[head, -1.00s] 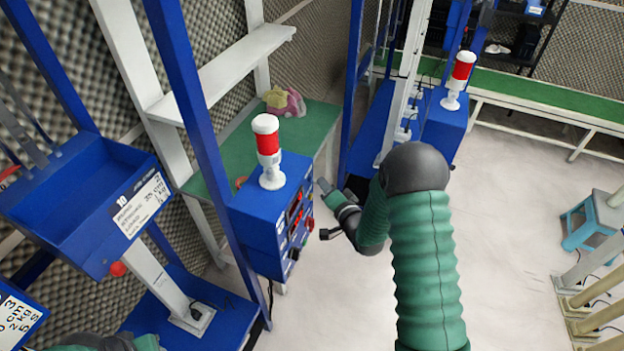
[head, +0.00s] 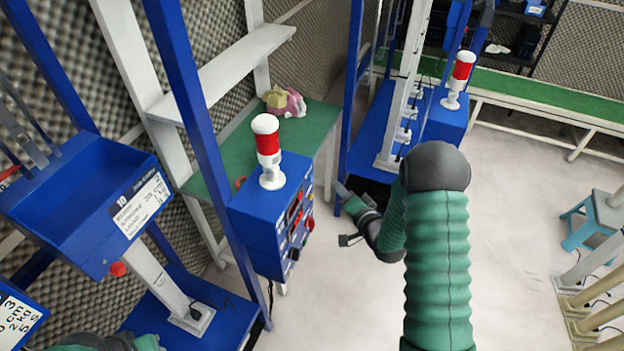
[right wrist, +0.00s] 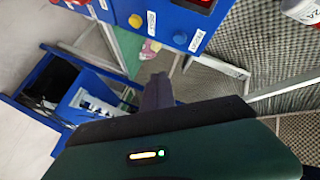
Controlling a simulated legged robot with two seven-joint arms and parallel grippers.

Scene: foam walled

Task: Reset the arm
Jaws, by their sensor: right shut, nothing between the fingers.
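My right gripper (head: 343,193) is shut and empty. In the head view it hangs in the air just right of the blue control box (head: 272,215), apart from it. The right wrist view shows its closed dark fingers (right wrist: 158,92) against the floor and frames beyond. The box's knobs and labels show at the top of that view. Part of my left arm (head: 110,342) shows at the bottom left edge of the head view; its fingers cannot be made out.
A red and white signal lamp (head: 268,150) stands on the control box. A blue tray (head: 60,205) and a blue upright (head: 190,110) are at left. A green-topped table (head: 310,125) is behind the box. A blue stool (head: 590,225) stands at right. The floor (head: 515,190) between is clear.

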